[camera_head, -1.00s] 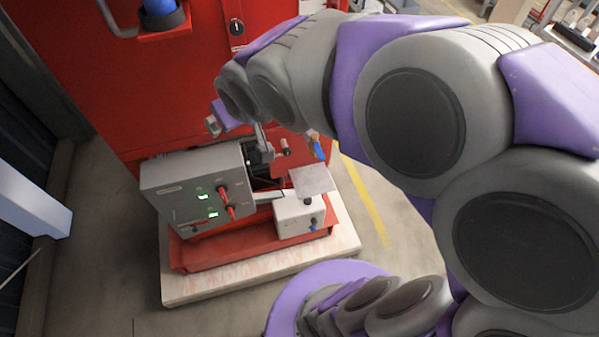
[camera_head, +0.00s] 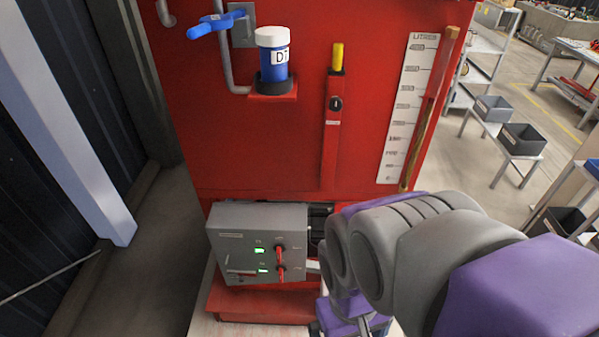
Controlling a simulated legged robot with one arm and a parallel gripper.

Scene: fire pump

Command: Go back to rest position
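My purple and grey arm reaches in from the lower right of the head view and bends down in front of the fire pump. The end of the arm is low, near the bottom edge, and my gripper's fingers cannot be made out. The grey control box (camera_head: 258,245) of the pump has two green lights and red levers. It stands on a red base (camera_head: 262,304) in front of the red tank (camera_head: 240,140). My arm hides the pump's right part.
A blue bottle with a white cap (camera_head: 273,58) stands on a red bracket. A blue-handled valve (camera_head: 217,24) is at upper left, a litre scale (camera_head: 407,108) at right. A pale post (camera_head: 66,120) stands left. Grey bins (camera_head: 522,140) sit on a bench at right.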

